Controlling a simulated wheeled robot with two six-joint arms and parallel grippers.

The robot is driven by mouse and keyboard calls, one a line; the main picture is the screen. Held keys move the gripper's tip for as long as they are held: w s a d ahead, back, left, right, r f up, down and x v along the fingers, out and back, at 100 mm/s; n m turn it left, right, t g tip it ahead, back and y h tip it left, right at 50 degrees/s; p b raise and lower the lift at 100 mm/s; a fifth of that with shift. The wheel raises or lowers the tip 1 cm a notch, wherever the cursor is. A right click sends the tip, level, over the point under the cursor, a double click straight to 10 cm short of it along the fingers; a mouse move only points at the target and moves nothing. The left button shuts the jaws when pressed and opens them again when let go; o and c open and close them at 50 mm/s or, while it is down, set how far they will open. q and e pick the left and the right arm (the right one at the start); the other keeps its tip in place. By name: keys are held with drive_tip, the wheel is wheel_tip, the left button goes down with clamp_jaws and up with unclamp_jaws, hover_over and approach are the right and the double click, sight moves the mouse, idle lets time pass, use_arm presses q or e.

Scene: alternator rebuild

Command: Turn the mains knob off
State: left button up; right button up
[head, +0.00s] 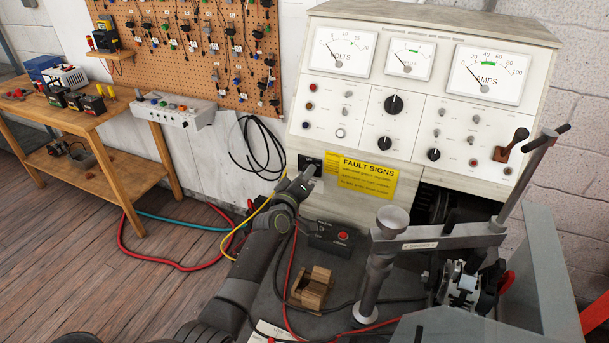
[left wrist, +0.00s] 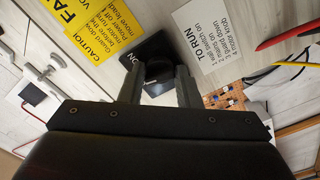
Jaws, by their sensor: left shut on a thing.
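The mains knob (left wrist: 158,71) is a dark round knob on a black square plate (left wrist: 150,50) low on the left of the white test bench. White lettering that looks like "ON" shows at the plate's edge in the left wrist view. My left gripper (left wrist: 160,88) has one finger on each side of the knob and is shut on it. In the head view my left gripper (head: 303,183) reaches up to the black plate (head: 309,161) and hides most of the knob. The knob's pointer direction cannot be made out. My right gripper is not in view.
A yellow "FAULT SIGNS" label (head: 367,178) is just right of the plate. Below are a black box with a red button (head: 342,235), a wooden block (head: 311,288) and a clamp arm (head: 440,240) over the alternator (head: 465,285). Cables (head: 262,145) hang at left.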

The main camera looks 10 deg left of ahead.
use_arm(q)
drive_tip(key=shift+n, duration=1.2)
drive_tip(key=o, duration=0.9)
drive_tip(key=shift+o, duration=0.2)
